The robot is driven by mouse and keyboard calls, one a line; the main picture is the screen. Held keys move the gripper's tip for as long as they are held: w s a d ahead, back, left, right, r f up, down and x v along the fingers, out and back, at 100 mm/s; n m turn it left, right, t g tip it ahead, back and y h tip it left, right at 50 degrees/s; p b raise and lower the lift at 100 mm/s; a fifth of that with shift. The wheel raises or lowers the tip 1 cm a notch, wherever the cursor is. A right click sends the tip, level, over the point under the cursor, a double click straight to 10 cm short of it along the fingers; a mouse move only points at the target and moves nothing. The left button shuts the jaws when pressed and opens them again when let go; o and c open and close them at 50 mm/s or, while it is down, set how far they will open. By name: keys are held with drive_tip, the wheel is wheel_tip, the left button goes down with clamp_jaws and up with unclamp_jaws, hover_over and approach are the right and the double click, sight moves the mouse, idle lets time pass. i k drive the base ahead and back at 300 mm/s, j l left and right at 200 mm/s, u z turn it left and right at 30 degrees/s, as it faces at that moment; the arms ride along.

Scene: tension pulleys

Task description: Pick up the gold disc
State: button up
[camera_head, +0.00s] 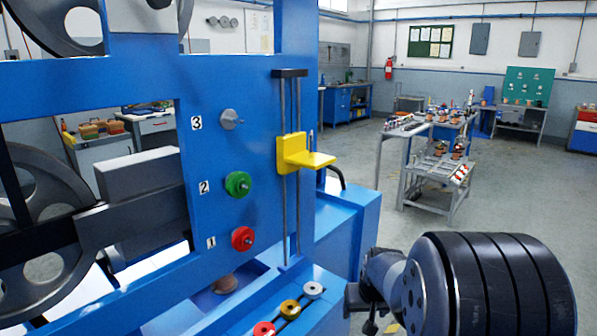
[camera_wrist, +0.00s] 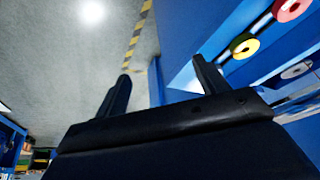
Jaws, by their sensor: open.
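The gold disc (camera_head: 289,308) lies on the low blue ledge at the machine's foot, between a red disc (camera_head: 264,328) and a silver disc (camera_head: 312,289). In the wrist view the gold disc (camera_wrist: 236,52) shows at the upper right, beyond my right finger. My gripper (camera_wrist: 163,72) is open, with nothing between its two black fingers. In the head view my gripper (camera_head: 360,308) is to the right of the gold disc and apart from it, partly hidden by my own arm.
The blue machine frame carries a red pulley (camera_head: 242,238), a green pulley (camera_head: 238,184) and a grey peg (camera_head: 231,119). A yellow bracket (camera_head: 300,153) juts out above the ledge. A grey cart (camera_head: 435,165) stands farther back, with open floor around it.

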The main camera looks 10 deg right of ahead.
sight(290, 308)
drive_tip(key=i+l+u, duration=0.6)
drive_tip(key=i+l, duration=0.15)
drive_tip(key=l, duration=0.15)
